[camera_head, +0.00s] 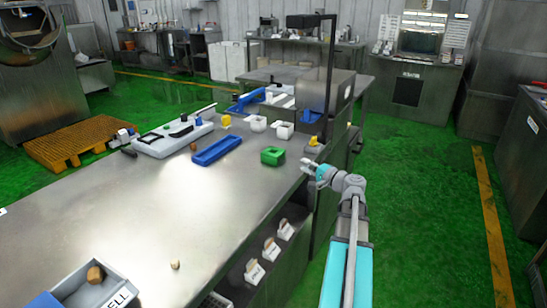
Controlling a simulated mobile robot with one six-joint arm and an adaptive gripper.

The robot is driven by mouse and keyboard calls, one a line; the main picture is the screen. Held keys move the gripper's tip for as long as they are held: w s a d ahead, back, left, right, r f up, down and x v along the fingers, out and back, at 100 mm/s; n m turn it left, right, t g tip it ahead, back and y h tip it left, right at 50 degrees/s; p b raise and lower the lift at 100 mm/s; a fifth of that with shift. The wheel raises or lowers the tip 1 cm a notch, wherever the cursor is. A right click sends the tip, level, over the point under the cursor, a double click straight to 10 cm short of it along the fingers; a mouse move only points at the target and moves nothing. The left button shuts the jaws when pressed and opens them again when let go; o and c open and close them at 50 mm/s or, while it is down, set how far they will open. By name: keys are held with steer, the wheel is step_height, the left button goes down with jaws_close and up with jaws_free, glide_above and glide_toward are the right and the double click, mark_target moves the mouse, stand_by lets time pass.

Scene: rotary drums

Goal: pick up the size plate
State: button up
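My gripper (308,166) is small in view at the end of my arm, beside the right edge of the steel table. I cannot make out whether its fingers are open or shut. Nothing in view can be clearly identified as the size plate. A long blue tray (216,151) lies on the table left of my gripper. A green block-like piece (272,156) with a dark hollow in its top sits between that tray and my gripper, apart from both. A yellow piece (313,142) sits near the table edge behind my gripper.
The steel table (150,215) has wide bare room in front. A white device (172,137), white boxes (258,123) and a small yellow block (226,121) stand farther back. A grey bin (95,290) is near left. Labelled white holders (270,249) sit on the side shelf.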

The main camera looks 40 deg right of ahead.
mark_target(282, 154)
steer(key=shift+w+a, duration=0.2)
steer(key=shift+w, duration=1.2)
steer(key=shift+w+a, duration=0.2)
steer(key=shift+w, duration=1.25)
steer(key=shift+w+a, duration=0.2)
steer(key=shift+w, duration=1.2)
steer(key=shift+w+a, duration=0.2)
steer(key=shift+w, duration=1.1)
steer(key=shift+w+a, duration=0.15)
steer(key=shift+w, duration=1.15)
jaws_close()
